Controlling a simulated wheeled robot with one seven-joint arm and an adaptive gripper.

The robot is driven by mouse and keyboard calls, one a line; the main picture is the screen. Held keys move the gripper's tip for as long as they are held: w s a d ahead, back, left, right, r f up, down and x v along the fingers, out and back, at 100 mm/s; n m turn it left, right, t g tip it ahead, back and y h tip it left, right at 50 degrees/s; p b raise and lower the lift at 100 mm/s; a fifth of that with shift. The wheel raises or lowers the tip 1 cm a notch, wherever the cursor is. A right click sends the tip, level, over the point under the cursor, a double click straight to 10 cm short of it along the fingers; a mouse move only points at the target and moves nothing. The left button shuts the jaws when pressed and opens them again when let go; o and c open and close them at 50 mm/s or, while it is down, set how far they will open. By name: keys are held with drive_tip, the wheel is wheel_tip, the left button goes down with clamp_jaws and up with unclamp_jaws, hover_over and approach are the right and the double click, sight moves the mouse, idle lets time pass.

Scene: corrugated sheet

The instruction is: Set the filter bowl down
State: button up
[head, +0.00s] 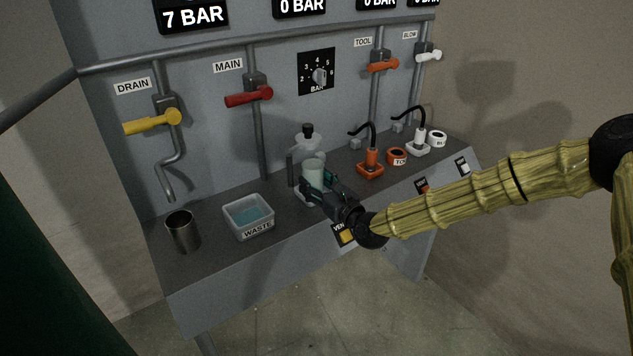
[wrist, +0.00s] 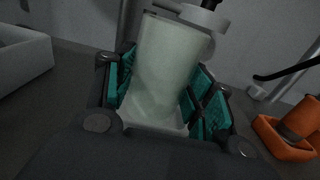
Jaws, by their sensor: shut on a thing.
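The filter bowl (head: 313,174) is a pale green translucent cup, upright or nearly so, just below and in front of a light grey filter head (head: 308,140) with a black knob. My gripper (head: 316,188) is shut on the bowl from the front right. In the wrist view the bowl (wrist: 165,65) stands between the teal-padded fingers (wrist: 158,100), with the pale filter head (wrist: 205,15) behind its top. I cannot tell whether the bowl's top touches the head. The bowl's lower end is partly hidden by my gripper.
A waste tray (head: 233,206) with bluish liquid and a metal cup (head: 183,236) stand on the bench (head: 279,225) to the left. An orange tool (head: 371,166) in its holder, an orange ring (head: 397,157) and a white tool (head: 419,142) stand to the right. Bare bench lies in front of the tray.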

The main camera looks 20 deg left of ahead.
drive_tip(key=o, duration=1.1)
drive_tip(key=shift+d, duration=0.15)
drive_tip(key=b+v, duration=0.2)
drive_tip(key=v, duration=1)
drive_tip(key=shift+r, duration=0.1)
